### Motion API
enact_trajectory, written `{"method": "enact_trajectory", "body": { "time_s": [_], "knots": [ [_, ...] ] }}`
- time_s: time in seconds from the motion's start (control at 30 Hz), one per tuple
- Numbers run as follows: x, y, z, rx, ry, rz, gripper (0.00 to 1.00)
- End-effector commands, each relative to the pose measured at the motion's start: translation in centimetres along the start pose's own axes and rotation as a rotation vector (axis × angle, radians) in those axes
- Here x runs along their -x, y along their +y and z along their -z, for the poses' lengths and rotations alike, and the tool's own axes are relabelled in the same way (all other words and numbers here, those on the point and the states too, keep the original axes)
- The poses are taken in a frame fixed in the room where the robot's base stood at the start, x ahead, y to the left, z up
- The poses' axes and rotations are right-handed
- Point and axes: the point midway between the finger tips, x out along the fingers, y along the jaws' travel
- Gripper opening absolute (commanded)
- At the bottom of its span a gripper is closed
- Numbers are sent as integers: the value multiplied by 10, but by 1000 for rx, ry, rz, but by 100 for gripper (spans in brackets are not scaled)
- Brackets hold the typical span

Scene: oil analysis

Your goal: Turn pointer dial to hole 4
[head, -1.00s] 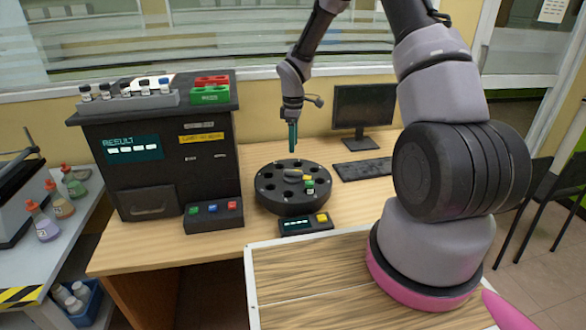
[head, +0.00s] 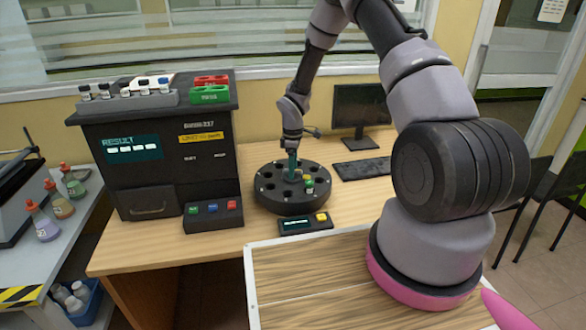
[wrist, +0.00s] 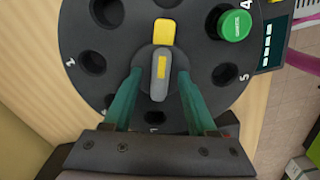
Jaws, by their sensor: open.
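The round black dial carousel (head: 268,200) stands on the desk, and its holes ring a grey knob with a yellow pointer bar (wrist: 162,33). In the wrist view the pointer aims up toward a hole at the top edge whose label is out of view. A green-capped vial (wrist: 235,25) sits in the hole by the label 4. My gripper (wrist: 160,80) is open, with one teal finger on each side of the knob's grey bar (wrist: 159,88) and visible gaps. In the head view my gripper (head: 292,168) is down over the carousel's middle and hides most of the knob.
A small display box with a yellow button (head: 321,217) stands in front of the carousel. The black analyser (head: 160,175) and its button box (head: 214,214) are on the left. A keyboard (head: 362,168) and monitor (head: 360,108) are at the right.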

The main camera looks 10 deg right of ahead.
Motion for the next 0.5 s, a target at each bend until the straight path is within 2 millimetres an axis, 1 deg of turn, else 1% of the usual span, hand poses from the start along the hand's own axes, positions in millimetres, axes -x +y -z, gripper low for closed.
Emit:
{"method": "enact_trajectory", "body": {
  "time_s": [0.03, 0.07, 0.1, 0.2, 0.5],
  "knots": [
    [0, 0, 0, 0, 0, 0, 57],
    [0, 0, 0, 0, 0, 0, 50],
    [0, 0, 0, 0, 0, 0, 35],
    [0, 0, 0, 0, 0, 0, 0],
    [0, 0, 0, -19, 0, 0, 0]
  ]
}}
